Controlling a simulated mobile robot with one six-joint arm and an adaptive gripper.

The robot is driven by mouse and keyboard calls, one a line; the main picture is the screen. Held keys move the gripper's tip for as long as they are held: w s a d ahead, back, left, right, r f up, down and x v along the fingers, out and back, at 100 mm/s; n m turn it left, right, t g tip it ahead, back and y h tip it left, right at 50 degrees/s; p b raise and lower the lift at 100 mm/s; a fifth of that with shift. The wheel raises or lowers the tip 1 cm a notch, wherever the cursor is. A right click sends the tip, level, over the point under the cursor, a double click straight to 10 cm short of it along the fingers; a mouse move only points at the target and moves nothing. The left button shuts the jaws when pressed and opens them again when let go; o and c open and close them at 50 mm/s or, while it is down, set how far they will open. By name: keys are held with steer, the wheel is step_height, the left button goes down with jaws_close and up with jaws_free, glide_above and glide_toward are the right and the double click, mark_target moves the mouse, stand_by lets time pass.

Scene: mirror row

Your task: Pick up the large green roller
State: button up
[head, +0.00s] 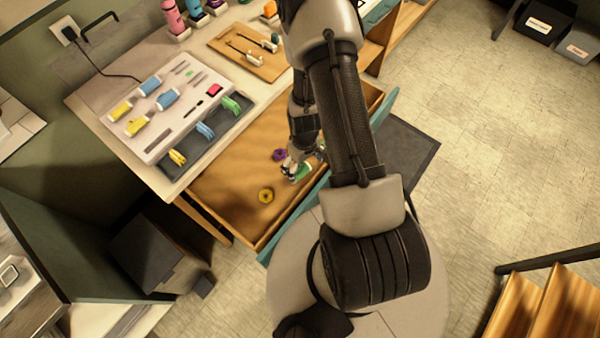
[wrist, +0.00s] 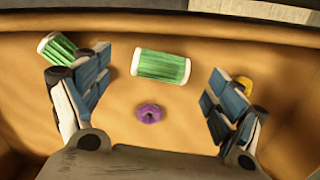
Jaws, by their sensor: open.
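In the wrist view, a large green roller (wrist: 160,66) with pale ends lies on its side in the open wooden drawer, between and beyond my fingertips. A smaller-looking green roller (wrist: 56,47) lies to the left, partly hidden behind my left finger. My gripper (wrist: 155,88) is open and empty, its fingers spread wider than the middle roller. In the head view my gripper (head: 297,168) is low inside the drawer, with a green roller (head: 303,173) partly showing beside it; I cannot tell which one.
A purple ring (wrist: 149,114) lies on the drawer floor between my fingers. A yellow ring (head: 266,196) lies nearby, partly behind my right finger in the wrist view. The drawer's walls surround my gripper. A white board (head: 150,140) with yellow and blue rollers sits on the counter above.

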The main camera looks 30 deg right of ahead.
mark_target(303, 173)
step_height(303, 173, down, 6)
steer(key=shift+s+a+r+b, duration=0.1)
steer(key=shift+a+b, duration=0.05)
steer(key=shift+b, duration=0.8)
steer(key=shift+r, duration=0.1)
steer(key=shift+c, duration=0.6)
steer(key=c, duration=1)
steer(key=shift+r, duration=0.1)
